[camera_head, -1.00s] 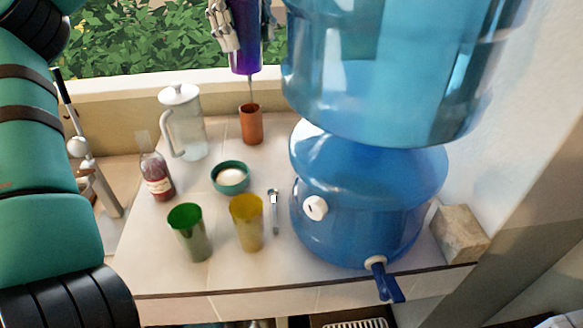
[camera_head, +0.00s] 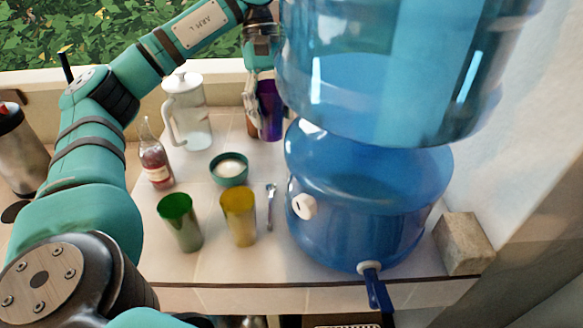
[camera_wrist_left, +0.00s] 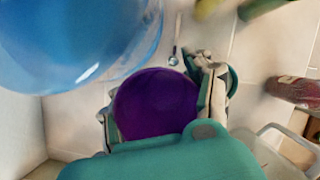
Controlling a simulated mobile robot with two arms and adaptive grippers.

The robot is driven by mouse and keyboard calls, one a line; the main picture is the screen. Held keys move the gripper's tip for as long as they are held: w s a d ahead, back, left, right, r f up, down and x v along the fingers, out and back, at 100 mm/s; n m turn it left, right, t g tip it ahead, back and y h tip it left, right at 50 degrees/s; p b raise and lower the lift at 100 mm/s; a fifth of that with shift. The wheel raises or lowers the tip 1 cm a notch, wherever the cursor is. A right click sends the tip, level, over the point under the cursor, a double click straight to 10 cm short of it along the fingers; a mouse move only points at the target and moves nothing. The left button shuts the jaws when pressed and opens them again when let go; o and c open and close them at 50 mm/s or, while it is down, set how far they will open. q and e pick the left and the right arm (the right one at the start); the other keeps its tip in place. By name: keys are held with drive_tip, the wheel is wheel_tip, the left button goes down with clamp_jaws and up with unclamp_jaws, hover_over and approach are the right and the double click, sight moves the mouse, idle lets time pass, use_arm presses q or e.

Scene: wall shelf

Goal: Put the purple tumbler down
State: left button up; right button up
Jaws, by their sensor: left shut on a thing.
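The purple tumbler (camera_head: 270,106) is upright at the back of the counter, just left of the large blue water dispenser. In the left wrist view its round purple shape (camera_wrist_left: 155,103) fills the space between the fingers. My left gripper (camera_head: 262,120) is shut on it, with fingers on both sides. The tumbler partly hides the orange-brown cup (camera_head: 251,126). I cannot tell whether its base touches the counter. My right gripper is not in view.
The blue dispenser (camera_head: 355,195) stands close to the right. A glass pitcher (camera_head: 190,118), sauce bottle (camera_head: 154,163), teal bowl (camera_head: 229,170), green tumbler (camera_head: 180,222), yellow tumbler (camera_head: 239,216) and spoon (camera_head: 270,206) stand or lie on the tiled counter (camera_head: 205,275). The front strip is clear.

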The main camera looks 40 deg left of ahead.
sight(271, 140)
use_arm(q)
drive_tip(key=shift+a+f, duration=0.3)
drive_tip(key=shift+f, duration=0.65)
wheel_tip(271, 140, down, 5)
drive_tip(key=b, duration=0.2)
drive_tip(key=shift+s+f+b, duration=0.1)
drive_tip(key=shift+f+b, duration=0.05)
drive_tip(key=shift+b, duration=0.2)
wheel_tip(271, 140, down, 5)
drive_tip(key=shift+r, duration=0.1)
drive_tip(key=shift+f, duration=0.25)
drive_tip(key=o, duration=1.3)
drive_tip(key=shift+r, duration=0.1)
